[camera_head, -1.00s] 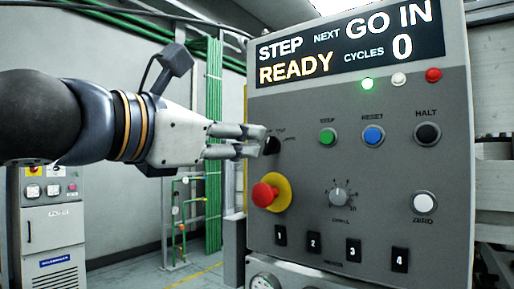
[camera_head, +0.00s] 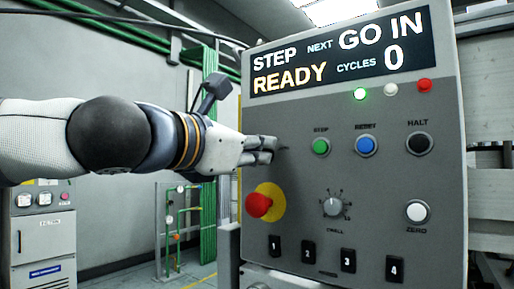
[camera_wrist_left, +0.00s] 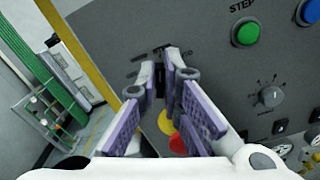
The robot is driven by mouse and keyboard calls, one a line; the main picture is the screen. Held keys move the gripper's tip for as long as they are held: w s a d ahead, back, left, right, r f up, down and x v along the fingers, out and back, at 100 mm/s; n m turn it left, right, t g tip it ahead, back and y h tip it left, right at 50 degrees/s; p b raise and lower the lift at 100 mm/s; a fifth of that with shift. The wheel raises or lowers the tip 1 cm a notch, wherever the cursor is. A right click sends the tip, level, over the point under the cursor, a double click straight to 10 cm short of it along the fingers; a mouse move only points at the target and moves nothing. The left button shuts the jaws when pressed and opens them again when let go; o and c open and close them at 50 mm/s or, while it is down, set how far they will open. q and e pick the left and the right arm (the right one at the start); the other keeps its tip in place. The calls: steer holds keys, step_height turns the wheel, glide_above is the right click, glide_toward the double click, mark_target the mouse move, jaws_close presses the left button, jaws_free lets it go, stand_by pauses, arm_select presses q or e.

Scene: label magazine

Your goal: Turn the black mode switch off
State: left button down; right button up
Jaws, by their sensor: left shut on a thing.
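The black mode switch (camera_wrist_left: 160,79) is on the upper left of the grey control panel (camera_head: 300,178). In the left wrist view it shows as a dark piece between my fingertips; in the head view the fingers hide it. My left gripper (camera_head: 272,150) reaches in from the left with its tips at the panel face. In the left wrist view its two padded fingers (camera_wrist_left: 164,77) are closed on either side of the switch. The switch's exact angle is hard to tell. My right gripper is in neither view.
A red emergency knob on a yellow disc (camera_head: 260,204) sits below my left gripper. A green button (camera_head: 320,147), a blue button (camera_head: 366,146) and a black button (camera_head: 418,143) are to the right. The display (camera_head: 345,50) reads STEP, READY, GO IN, CYCLES 0.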

arm_select(q)
steer(key=n, duration=0.4)
steer(key=shift+w+a+n, duration=0.15)
steer(key=shift+w+n, duration=0.05)
steer(key=shift+n, duration=0.1)
steer(key=n, duration=0.4)
steer(key=shift+w+a+f+n, duration=0.15)
steer(key=shift+a+n, duration=0.05)
steer(key=shift+n, duration=0.1)
steer(key=n, duration=0.1)
steer(key=n+b, duration=0.1)
steer(key=n, duration=0.3)
steer(key=shift+w+a+f, duration=0.15)
steer(key=shift+f, duration=0.1)
steer(key=shift+n+b, duration=0.6)
steer(key=shift+n, duration=1.2)
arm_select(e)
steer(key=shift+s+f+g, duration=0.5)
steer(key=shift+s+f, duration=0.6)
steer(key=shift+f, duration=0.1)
arm_select(q)
steer(key=c, duration=1.8)
jaws_free()
steer(key=shift+a, duration=0.1)
steer(key=shift+o, duration=0.2)
